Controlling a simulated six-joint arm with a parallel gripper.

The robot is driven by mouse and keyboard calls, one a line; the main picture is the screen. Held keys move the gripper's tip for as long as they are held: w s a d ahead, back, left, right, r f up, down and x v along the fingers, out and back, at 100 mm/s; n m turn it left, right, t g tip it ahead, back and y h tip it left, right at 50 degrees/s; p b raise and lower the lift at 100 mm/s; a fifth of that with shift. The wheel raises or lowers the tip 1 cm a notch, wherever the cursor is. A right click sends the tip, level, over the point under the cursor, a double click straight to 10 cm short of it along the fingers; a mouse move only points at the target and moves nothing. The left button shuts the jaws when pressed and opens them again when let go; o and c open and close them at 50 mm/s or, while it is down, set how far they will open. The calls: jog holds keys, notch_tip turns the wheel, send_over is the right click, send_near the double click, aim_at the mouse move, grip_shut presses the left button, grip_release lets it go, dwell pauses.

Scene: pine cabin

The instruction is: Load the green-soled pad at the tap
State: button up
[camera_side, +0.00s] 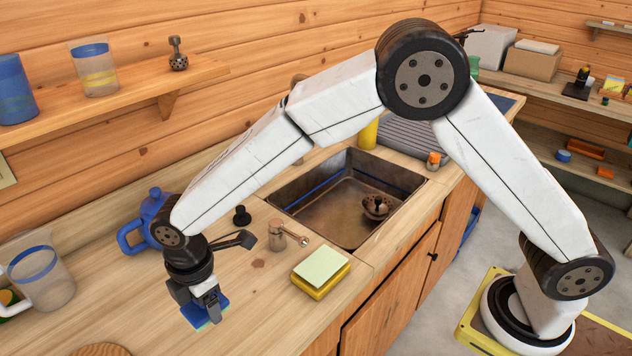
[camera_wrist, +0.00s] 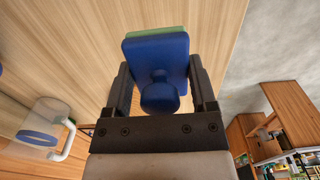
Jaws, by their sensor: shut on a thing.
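My gripper (camera_side: 210,311) is at the lower left of the side view, over the wooden counter, shut on a blue pad with a green sole. In the wrist view the fingers (camera_wrist: 161,95) stand on either side of the pad (camera_wrist: 150,50); its round blue knob faces the camera and a green edge shows at the far side. In the side view, the pad (camera_side: 207,320) is low, partly hidden by the fingers; I cannot tell if it touches the counter.
The sink (camera_side: 335,208) holds a metal strainer (camera_side: 376,206). A yellow block with a pale green top (camera_side: 320,270) lies at its front left. A blue jug (camera_side: 153,215) and clear pitcher (camera_side: 42,272) stand left. A dark knobbed stopper (camera_side: 242,216) is behind the post.

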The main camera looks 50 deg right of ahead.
send_over(195, 333)
jog(key=shift+s+d+f, duration=0.1)
jog(key=shift+f, duration=1.15)
jog(key=shift+s+d+f, duration=0.1)
jog(key=shift+f, duration=1.1)
jog(key=shift+w+a+f, duration=0.1)
jog(key=shift+f, duration=0.1)
jog(key=shift+w+f, duration=0.1)
jog(key=shift+f, duration=1.55)
jog(key=shift+f, duration=0.1)
jog(key=o, duration=1.2)
jog(key=shift+o, duration=0.2)
notch_tip(195, 333, up, 12)
